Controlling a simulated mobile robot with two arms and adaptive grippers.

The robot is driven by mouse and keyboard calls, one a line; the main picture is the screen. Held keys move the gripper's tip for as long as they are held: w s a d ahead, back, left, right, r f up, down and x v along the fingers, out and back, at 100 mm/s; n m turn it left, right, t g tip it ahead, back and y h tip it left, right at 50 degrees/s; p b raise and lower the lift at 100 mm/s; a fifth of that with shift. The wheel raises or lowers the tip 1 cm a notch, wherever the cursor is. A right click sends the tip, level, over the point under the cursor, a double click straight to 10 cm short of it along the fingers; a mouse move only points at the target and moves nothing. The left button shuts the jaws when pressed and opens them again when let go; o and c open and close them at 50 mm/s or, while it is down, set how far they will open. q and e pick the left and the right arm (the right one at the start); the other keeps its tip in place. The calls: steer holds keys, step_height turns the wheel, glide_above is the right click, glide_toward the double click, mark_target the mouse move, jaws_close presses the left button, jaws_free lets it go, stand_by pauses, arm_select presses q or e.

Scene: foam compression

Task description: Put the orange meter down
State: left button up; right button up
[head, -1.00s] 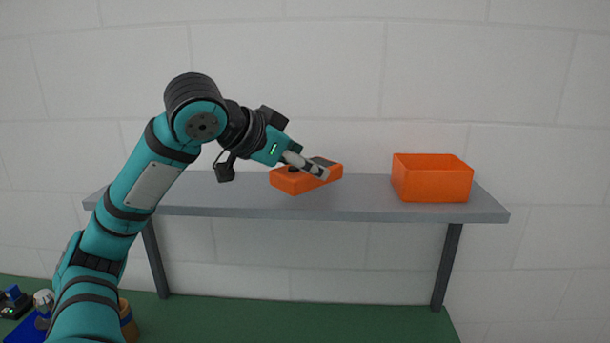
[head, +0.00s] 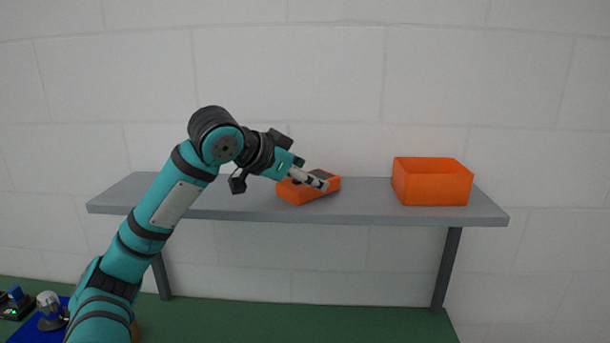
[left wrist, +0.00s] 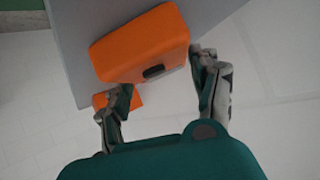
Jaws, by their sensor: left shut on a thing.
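The orange meter (head: 292,194) has a dark grey screen and lies low over the shelf (head: 240,206), left of the orange bin. My left gripper (head: 318,183) is shut on it, coming in from the upper left. I cannot tell whether the meter's underside touches the shelf or a small gap is left. In the left wrist view the meter (left wrist: 140,42) shows between the two fingers, with a small black part on its near edge. My fingers hide part of its top in the head view. My right gripper is out of view.
An open orange bin (head: 432,188) stands on the right end of the shelf. The shelf is clear between the meter and the bin. A pale block wall (head: 300,80) is behind. A blue mat with small items (head: 50,318) is at the lower left.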

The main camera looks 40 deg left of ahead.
arm_select(q)
steer(key=shift+f, duration=0.15)
steer(key=o, duration=1.6)
steer(key=shift+r, duration=0.3)
steer(key=b+v, duration=0.3)
steer(key=v, duration=0.9)
steer(key=shift+f, duration=0.15)
